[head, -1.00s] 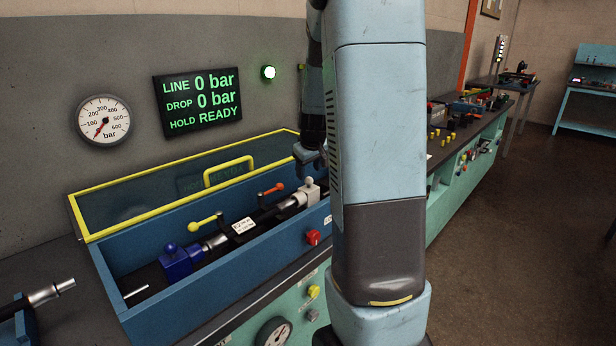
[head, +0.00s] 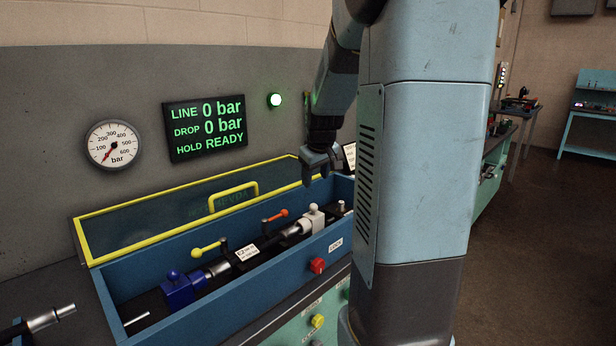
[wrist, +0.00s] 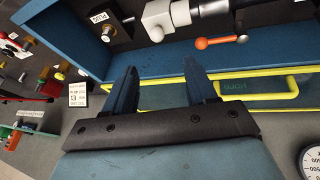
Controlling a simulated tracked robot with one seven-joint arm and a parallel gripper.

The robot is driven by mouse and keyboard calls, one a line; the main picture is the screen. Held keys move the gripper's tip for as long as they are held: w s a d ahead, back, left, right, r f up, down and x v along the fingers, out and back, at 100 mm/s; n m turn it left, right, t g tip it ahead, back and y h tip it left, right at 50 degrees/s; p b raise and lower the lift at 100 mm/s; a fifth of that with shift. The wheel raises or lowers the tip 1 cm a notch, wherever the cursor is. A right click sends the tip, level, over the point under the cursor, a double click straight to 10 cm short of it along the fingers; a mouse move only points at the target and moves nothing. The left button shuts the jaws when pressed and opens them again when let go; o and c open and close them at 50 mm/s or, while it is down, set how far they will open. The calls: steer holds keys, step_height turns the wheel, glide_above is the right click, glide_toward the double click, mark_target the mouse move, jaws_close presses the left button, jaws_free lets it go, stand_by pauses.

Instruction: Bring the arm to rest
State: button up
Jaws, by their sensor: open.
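My gripper (head: 318,172) hangs from my arm above the back right part of the blue test box. In the wrist view my gripper (wrist: 158,88) shows two blue-grey fingers spread apart with nothing between them. The blue box (head: 262,252) stands on the bench. Inside it a dark hose with a white tag (head: 247,252) lies between a blue block (head: 178,289) and a white fitting (head: 313,222). My upright arm link covers the box's right end in the head view.
The box's yellow-framed lid (head: 160,232) stands open behind it. A red button (head: 317,266) is on the box front.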

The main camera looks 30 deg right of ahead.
steer(key=s+a+r+y, duration=0.1)
steer(key=s+a+r, duration=0.2)
steer(key=s+a, duration=0.6)
steer(key=s+a+r+m+t, duration=0.1)
steer(key=s+a+r, duration=0.1)
steer(key=s+a, duration=0.8)
steer(key=s, duration=0.6)
steer(key=shift+s+a+r+y, duration=0.15)
steer(key=shift+a+r+y, duration=0.15)
steer(key=shift+r+y, duration=0.1)
steer(key=shift+c, duration=0.5)
stand_by(0.4)
